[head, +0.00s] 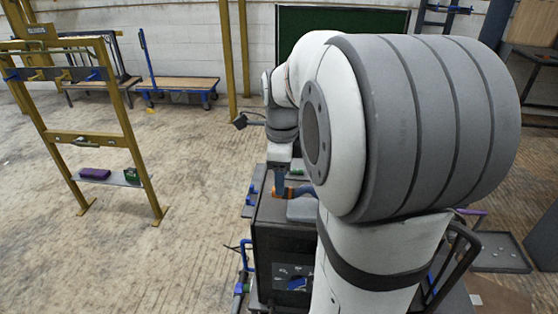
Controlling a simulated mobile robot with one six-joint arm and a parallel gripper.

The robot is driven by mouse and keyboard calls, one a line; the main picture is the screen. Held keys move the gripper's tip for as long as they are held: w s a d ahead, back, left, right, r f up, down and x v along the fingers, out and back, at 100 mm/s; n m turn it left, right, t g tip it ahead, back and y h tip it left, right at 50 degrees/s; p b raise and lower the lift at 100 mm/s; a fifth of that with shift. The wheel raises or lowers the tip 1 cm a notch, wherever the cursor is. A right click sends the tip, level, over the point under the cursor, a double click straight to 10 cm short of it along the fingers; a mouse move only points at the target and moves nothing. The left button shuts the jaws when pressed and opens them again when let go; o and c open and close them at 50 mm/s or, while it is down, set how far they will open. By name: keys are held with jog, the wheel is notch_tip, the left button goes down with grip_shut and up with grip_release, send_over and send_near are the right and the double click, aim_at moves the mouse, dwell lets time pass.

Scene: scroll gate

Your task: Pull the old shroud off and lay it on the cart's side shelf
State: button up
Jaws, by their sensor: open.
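My arm fills the middle and right of the head view, and its far end reaches down over the dark cart (283,243). My gripper (280,186) is small and partly seen above the cart's top, and it is open. An orange-brown piece (297,190) shows close beside it; I cannot tell whether they touch. A narrow ledge with blue parts (250,202) sticks out at the cart's left side, and it may be the side shelf. I cannot make out the old shroud for certain; my arm hides much of the cart.
A yellow frame (92,138) stands on the left, with a low shelf bearing a purple item (95,172) and a green item (131,175). A blue-handled trolley (180,84) stands behind. A grey tray (497,252) lies at right. The floor left of the cart is clear.

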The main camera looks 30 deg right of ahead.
jog(key=shift+f, duration=1.95)
jog(key=shift+c, duration=0.3)
grip_shut()
jog(key=shift+w+a, duration=0.3)
jog(key=shift+w+a, duration=0.1)
jog(key=shift+a, duration=0.05)
jog(key=w+a+p, duration=0.1)
jog(key=w+a, duration=0.4)
jog(key=a, duration=0.2)
jog(key=shift+a, duration=0.3)
dwell(1.6)
dwell(0.6)
